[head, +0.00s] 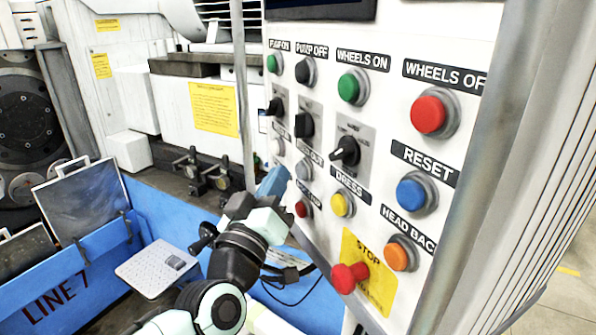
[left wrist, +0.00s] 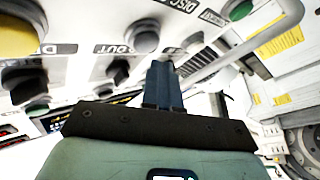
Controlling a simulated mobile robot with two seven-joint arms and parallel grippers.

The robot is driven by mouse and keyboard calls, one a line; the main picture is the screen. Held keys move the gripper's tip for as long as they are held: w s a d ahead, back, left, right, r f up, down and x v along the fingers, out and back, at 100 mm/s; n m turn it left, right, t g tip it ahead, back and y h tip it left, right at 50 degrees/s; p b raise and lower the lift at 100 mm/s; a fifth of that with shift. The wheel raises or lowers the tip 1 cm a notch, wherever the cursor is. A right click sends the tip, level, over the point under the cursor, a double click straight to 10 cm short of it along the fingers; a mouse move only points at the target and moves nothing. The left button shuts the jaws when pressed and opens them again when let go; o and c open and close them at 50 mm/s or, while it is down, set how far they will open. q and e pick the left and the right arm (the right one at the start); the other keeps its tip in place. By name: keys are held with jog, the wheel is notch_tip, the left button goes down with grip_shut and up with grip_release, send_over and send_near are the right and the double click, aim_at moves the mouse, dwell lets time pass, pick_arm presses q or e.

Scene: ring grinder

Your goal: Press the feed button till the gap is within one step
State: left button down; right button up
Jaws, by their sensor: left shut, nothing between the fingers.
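My left gripper (head: 273,182) is shut and empty, its blue fingertips raised at the lower left part of the white control panel (head: 390,62). In the left wrist view the shut fingers (left wrist: 164,84) point at the panel near a small grey button (left wrist: 193,41); I cannot tell whether they touch it. A pale button (head: 277,146) shows just above the fingertips in the head view. A grey button (head: 304,168) is to their right; it also shows in the left wrist view (left wrist: 143,36) near a label ending "D OUT". No gap reading is legible. My right gripper is not in view.
A red stop button (head: 349,277) on a yellow plate is below right of my gripper. Yellow (head: 342,204) and small red (head: 301,208) buttons are close by. A dark screen (head: 325,8) is cut off at the top. A grey vertical bar (head: 242,95) stands left of the panel.

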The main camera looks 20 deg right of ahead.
pick_arm(q)
jog(key=shift+d, duration=0.1)
jog(key=shift+w+d, duration=0.1)
jog(key=shift+d, duration=0.25)
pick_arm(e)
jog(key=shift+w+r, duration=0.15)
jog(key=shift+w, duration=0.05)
pick_arm(q)
jog(key=shift+d+p, duration=0.4)
jog(key=shift+d, duration=0.15)
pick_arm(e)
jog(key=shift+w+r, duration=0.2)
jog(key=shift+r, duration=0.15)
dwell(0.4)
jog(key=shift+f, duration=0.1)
pick_arm(q)
jog(key=shift+s+a+b, duration=0.2)
jog(key=shift+a+b, duration=0.45)
jog(key=shift+a, duration=0.3)
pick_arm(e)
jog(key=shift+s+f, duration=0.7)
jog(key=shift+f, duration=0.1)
pick_arm(q)
jog(key=shift+w, duration=0.1)
jog(key=shift+f, duration=0.1)
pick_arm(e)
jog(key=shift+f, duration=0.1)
